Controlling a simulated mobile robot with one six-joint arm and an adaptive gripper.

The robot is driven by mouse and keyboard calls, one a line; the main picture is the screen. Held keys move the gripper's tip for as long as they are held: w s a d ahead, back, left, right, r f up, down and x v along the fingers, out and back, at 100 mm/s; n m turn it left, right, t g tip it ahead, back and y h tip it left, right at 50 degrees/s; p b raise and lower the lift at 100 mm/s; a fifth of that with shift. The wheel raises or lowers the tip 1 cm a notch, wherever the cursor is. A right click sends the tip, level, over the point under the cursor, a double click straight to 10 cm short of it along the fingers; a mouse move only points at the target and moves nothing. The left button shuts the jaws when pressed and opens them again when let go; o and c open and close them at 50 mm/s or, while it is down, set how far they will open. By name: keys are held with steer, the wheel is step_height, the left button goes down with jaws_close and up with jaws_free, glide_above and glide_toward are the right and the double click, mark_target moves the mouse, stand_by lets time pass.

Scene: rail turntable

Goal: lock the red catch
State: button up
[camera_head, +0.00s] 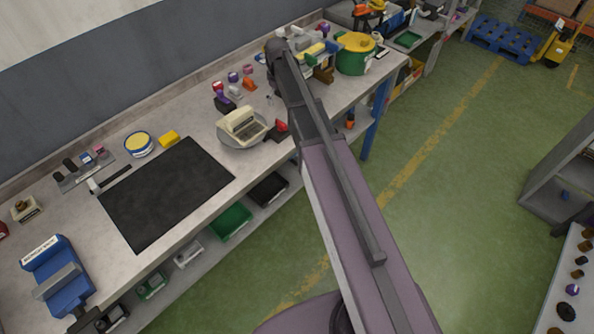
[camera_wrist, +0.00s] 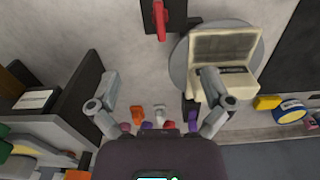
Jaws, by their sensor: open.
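The red catch (camera_head: 281,126) sits on a dark block (camera_head: 277,136) at the right side of a round grey turntable (camera_head: 226,138). A cream, open-fronted unit (camera_head: 240,119) stands on the turntable. In the wrist view the red catch (camera_wrist: 161,20) is an upright bar at the top middle, on its dark plate (camera_wrist: 149,14). The turntable (camera_wrist: 180,68) and cream unit (camera_wrist: 222,48) are to its right. My gripper (camera_wrist: 160,80) is open and empty, its fingers apart below the catch in the picture. The right finger overlaps the cream unit in view. In the head view my arm hides the gripper.
A black mat (camera_head: 165,190) and a blue vise (camera_head: 58,275) lie left on the bench. Small coloured parts (camera_head: 235,80) stand behind the turntable. A green pot with a yellow lid (camera_head: 356,55) stands right of my arm. In the wrist view a dark-sided holder (camera_wrist: 75,80) is at left.

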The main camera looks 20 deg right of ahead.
steer(key=s+f+m+b, duration=0.2)
steer(key=s+f+b, duration=0.3)
steer(key=s, duration=0.8)
steer(key=s+a+f+m+b, duration=0.1)
steer(key=s+f+m+b, duration=0.2)
steer(key=s, duration=1)
steer(key=shift+s+a+f+m+b, duration=0.2)
steer(key=shift+a+f+m+b, duration=0.1)
steer(key=shift+f+b, duration=0.75)
